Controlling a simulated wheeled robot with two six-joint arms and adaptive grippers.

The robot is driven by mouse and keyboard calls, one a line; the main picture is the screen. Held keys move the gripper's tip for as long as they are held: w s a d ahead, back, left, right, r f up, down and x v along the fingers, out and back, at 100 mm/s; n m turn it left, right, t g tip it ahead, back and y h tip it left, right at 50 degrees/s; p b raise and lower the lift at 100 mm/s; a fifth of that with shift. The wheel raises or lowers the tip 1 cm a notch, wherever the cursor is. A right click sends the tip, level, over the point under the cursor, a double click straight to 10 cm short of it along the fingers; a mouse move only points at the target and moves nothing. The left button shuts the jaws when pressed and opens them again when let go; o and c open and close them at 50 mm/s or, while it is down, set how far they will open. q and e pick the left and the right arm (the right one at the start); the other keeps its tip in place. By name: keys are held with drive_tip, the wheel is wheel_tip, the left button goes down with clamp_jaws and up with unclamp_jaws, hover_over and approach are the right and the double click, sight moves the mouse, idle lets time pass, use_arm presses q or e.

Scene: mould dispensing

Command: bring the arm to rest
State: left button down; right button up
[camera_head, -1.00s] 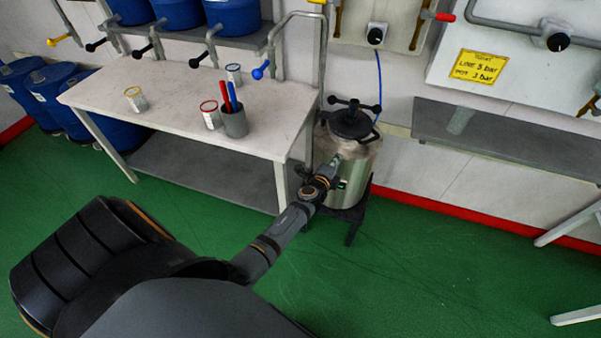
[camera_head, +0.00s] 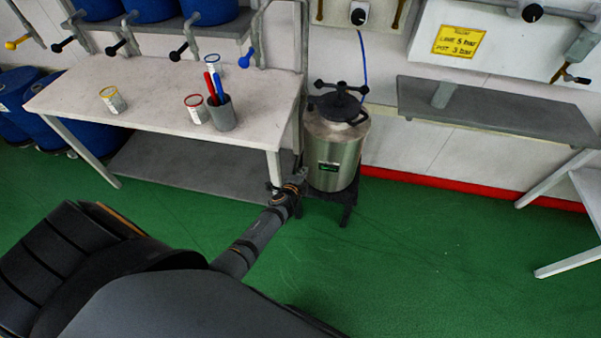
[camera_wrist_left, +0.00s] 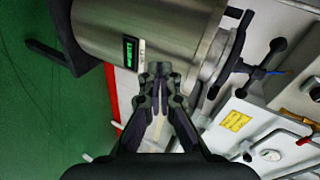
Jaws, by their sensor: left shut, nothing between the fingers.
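My left gripper (camera_head: 301,176) is at the end of my arm, in front of the lower left side of the steel pressure pot in the head view. In the left wrist view the two fingers of the left gripper (camera_wrist_left: 160,72) are together and hold nothing. The steel pot (camera_head: 333,150) stands upright on a dark stand, its black lid and handles on top. The pot (camera_wrist_left: 145,25) fills the upper part of the wrist view, its green display facing me. I cannot tell whether the gripper touches the pot. My right gripper is not in view.
A white table (camera_head: 160,105) on the left holds several cans and a grey cup (camera_head: 222,115) with red and blue pens. A grey wall shelf (camera_head: 490,112) is at the right. Blue drums (camera_head: 20,105) stand at the far left. The green floor (camera_head: 430,260) at the right is clear.

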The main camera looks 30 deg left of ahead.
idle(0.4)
use_arm(q)
drive_tip(key=s+a+f+n+g, duration=0.1)
drive_tip(key=s+f+n+g, duration=0.55)
drive_tip(key=s+f, duration=1.55)
drive_tip(key=s+f+n+g, duration=0.2)
drive_tip(key=s+f+n, duration=0.1)
drive_tip(key=s, duration=1)
drive_tip(key=s+f+n+g+h, duration=0.1)
drive_tip(key=s+f+n+g, duration=0.2)
drive_tip(key=s, duration=1)
drive_tip(key=shift+s+f+n, duration=0.15)
drive_tip(key=shift+f+n, duration=0.4)
